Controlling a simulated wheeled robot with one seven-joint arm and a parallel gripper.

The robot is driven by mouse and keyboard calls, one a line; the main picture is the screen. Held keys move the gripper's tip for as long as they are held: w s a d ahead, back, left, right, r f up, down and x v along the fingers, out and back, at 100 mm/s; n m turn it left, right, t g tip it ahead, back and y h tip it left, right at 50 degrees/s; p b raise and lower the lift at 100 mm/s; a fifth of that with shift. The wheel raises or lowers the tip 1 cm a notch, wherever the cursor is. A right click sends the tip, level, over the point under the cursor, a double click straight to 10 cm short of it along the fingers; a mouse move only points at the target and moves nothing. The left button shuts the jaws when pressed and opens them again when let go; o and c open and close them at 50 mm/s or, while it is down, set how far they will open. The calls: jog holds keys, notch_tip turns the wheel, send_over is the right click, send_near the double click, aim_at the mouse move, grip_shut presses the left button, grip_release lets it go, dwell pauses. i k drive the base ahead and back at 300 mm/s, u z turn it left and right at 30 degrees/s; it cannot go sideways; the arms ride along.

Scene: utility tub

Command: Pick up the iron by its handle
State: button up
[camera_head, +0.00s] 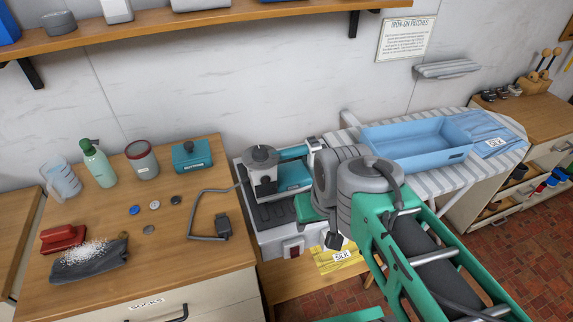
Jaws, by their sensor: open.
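The iron (294,177) appears as a teal body on a grey and white base unit (270,236) between the wooden cabinet and the ironing board. My arm partly covers it. Its handle cannot be made out clearly. My gripper (266,190) points down at the left end of the iron, below the grey round wrist. It is open, with nothing seen held. Whether the fingers touch the iron or stand around its handle cannot be told from this view.
A grey cord with a plug (222,225) lies on the cabinet top (185,255). A red brush (62,238), dark cloth (90,265), bottle (98,163), cup and teal box (192,155) stand left. A blue tray (415,142) sits on the striped ironing board (440,183).

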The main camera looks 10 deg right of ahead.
aim_at(273, 180)
jog(key=k, duration=1.3)
jog(key=u, duration=0.65)
jog(key=i, duration=1.25)
jog(key=u, duration=0.15)
